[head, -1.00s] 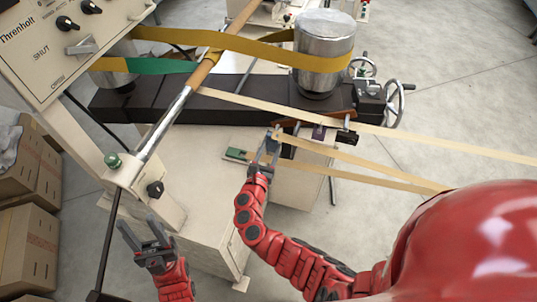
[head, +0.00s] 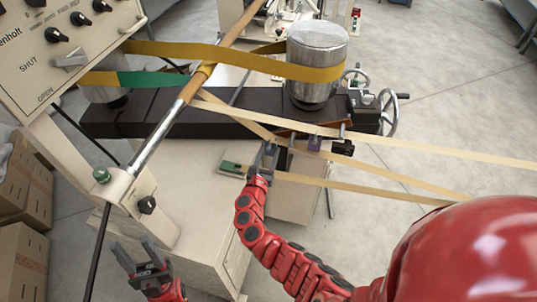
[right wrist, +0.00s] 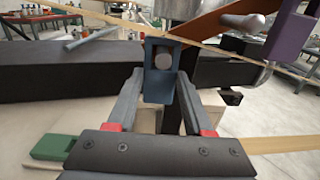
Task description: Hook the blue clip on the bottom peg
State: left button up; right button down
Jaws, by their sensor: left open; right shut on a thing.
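The blue clip (right wrist: 158,85) is held upright between the fingertips of my right gripper (right wrist: 155,100). A round grey end, like a peg's, shows in the clip's opening; I cannot tell whether it is inside or only behind. In the head view my right gripper (head: 264,162) is at the front of the winder, below the dark beam, and the clip is tiny and partly hidden by it. A purple clip (right wrist: 291,38) is up to the right, and it also shows in the head view (head: 315,143). My left gripper (head: 141,258) is open and empty at lower left.
Pale bands (head: 390,145) cross to the right near my right gripper. A green block (head: 232,167) lies on the cabinet, left of it. The dark beam (head: 180,116), metal drum (head: 317,65) and slanted rod (head: 152,143) stand above. Boxes (head: 22,265) are far left.

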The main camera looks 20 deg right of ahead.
dwell(0.4)
jog(key=shift+c, duration=1.1)
grip_release()
jog(key=b+v, duration=0.4)
jog(key=v, duration=1.3)
jog(key=shift+s+a, duration=0.2)
